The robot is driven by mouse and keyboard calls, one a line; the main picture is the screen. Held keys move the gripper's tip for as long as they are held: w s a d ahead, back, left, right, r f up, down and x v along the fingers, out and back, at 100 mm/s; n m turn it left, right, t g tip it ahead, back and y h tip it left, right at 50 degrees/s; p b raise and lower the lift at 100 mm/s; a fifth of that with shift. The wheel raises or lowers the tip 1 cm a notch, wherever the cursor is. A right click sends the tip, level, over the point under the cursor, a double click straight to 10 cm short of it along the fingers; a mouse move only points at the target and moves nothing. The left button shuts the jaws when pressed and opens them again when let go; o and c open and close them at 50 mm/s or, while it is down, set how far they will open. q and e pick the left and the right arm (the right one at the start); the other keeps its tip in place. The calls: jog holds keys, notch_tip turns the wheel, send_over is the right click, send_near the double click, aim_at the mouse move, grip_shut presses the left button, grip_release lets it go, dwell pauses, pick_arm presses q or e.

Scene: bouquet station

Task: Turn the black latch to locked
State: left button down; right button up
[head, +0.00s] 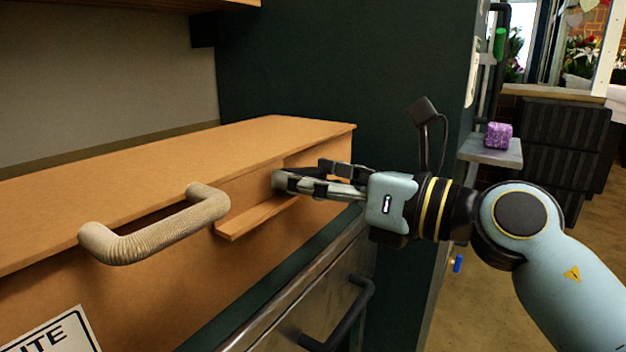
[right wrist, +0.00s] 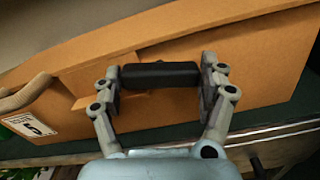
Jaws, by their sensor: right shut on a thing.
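The black latch (right wrist: 160,75) is a dark bar on the front of the orange-brown wooden box (head: 288,133). In the right wrist view it lies crosswise, with one finger pad of my right gripper (head: 302,178) against each end. The gripper is shut on it. In the head view the fingers reach in from the right to the box front and hide most of the latch, so I cannot tell if it is locked. A wooden ledge (head: 258,217) juts out just below the fingers. My left gripper is not in view.
A beige ribbed handle (head: 155,228) sticks out of the box front, left of the gripper. Below is a metal drawer front with a dark handle (head: 345,318). A dark green panel (head: 290,65) stands behind. A purple cube (head: 498,135) rests on a grey shelf at right.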

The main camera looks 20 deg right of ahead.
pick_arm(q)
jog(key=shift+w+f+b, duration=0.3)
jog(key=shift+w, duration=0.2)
pick_arm(e)
jog(key=n, duration=0.3)
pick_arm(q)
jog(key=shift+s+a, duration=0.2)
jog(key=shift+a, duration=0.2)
pick_arm(e)
jog(key=o, duration=1.2)
jog(key=shift+c, duration=0.2)
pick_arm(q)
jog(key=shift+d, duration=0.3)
pick_arm(e)
jog(key=v, duration=0.7)
jog(key=shift+s+d, duration=0.15)
jog(key=shift+s, duration=0.1)
